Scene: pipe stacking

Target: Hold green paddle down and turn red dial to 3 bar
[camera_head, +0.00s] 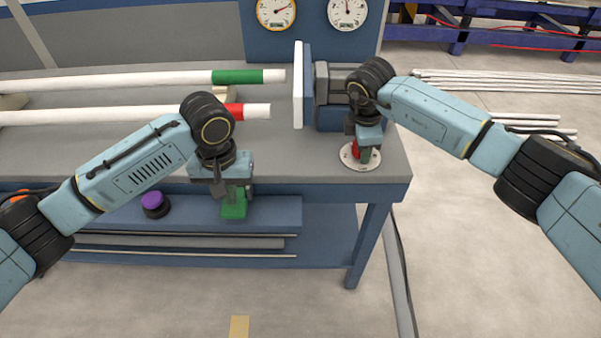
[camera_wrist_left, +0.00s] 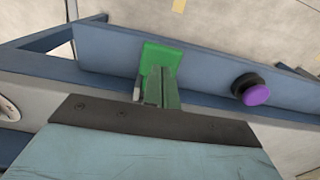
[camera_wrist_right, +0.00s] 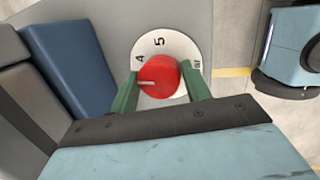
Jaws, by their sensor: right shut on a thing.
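The green paddle (camera_head: 234,210) sits on the blue front rail of the bench; it also shows in the left wrist view (camera_wrist_left: 163,55). My left gripper (camera_wrist_left: 158,82) has its green fingers close together, with their tips at the paddle, seemingly touching it. The red dial (camera_wrist_right: 158,76) stands on a white round scale (camera_wrist_right: 172,43) at the bench's right corner. My right gripper (camera_wrist_right: 157,88) has one finger on each side of the dial and grips it. The dial's white mark points left, just past the 4. The 4 and 5 show; the left finger hides part of the scale.
A purple button (camera_head: 153,201) is on the rail left of the paddle. Two white pipes, one with a green band (camera_head: 237,77) and one with a red band (camera_head: 234,112), lie on the bench. Two gauges (camera_head: 276,12) (camera_head: 347,12) are on the back panel. A blue and grey fixture (camera_head: 331,95) stands behind the dial.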

